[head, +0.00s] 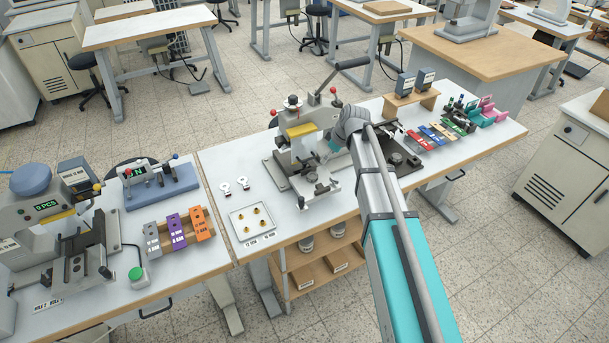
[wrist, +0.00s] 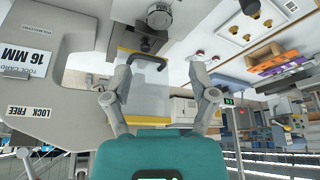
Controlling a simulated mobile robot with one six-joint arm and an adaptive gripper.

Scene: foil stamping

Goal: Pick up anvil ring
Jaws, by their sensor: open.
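My gripper (wrist: 164,68) is open in the wrist view, its two grey fingers apart with nothing held between them. Behind and between them are a clear guard plate and a black hooked handle (wrist: 148,60). In the head view my gripper (head: 331,150) is at the stamping press (head: 304,172), mostly hidden by my wrist. Two small ring-shaped pieces lie on the white table left of the press, one nearer (head: 226,188) and one farther (head: 243,183). I cannot tell which thing is the anvil ring. A round metal piece (wrist: 159,16) shows at the top of the wrist view.
A white tray (head: 235,222) holds several brass pieces. Coloured blocks (head: 178,232) stand on a rack to the left, by another press (head: 62,240). More coloured blocks (head: 437,133) and a wooden stand (head: 411,102) are to the right. The table's front-left corner is fairly clear.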

